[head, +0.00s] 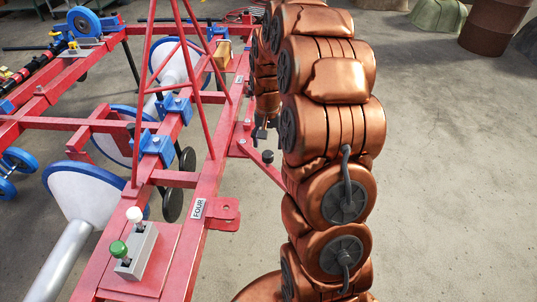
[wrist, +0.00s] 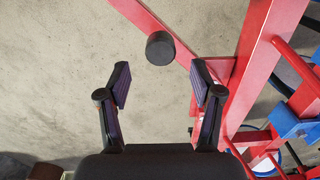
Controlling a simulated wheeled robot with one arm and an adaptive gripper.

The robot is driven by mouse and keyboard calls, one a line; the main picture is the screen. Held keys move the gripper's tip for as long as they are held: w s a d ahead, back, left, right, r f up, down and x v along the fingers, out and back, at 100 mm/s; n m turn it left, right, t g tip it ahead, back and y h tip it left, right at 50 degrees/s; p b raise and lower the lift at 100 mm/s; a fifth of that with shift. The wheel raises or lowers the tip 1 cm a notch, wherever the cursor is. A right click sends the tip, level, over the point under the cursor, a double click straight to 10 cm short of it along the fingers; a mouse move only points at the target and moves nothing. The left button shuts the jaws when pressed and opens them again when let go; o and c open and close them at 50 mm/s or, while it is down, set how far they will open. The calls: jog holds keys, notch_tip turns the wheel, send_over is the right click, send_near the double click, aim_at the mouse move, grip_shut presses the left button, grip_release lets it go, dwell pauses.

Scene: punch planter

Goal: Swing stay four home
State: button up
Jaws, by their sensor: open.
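The stay is a thin red bar (head: 262,168) that sticks out from the side of the red frame and passes behind my arm in the head view. A black knob (head: 267,156) stands on it. In the wrist view the bar (wrist: 140,20) runs diagonally from the top left to the frame, with the round knob (wrist: 160,48) on it. A plate reading FOUR (head: 198,208) sits on the frame beside a red bracket with a hole (head: 226,214). My gripper (wrist: 164,82) is open and empty, the knob just beyond its fingertips. In the head view my gripper (head: 262,132) is small and partly hidden.
The red planter frame (head: 205,180) fills the left, with blue clamps, discs and upright struts. A control box (head: 135,250) with green and white knobs stands in front. The concrete floor (head: 450,170) at right is clear; a rusty drum (head: 493,27) stands far back.

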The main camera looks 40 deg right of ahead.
aim_at(268, 153)
notch_tip(268, 153, down, 6)
dwell(0.4)
jog(key=shift+c, duration=0.3)
grip_shut()
jog(key=shift+d, duration=0.15)
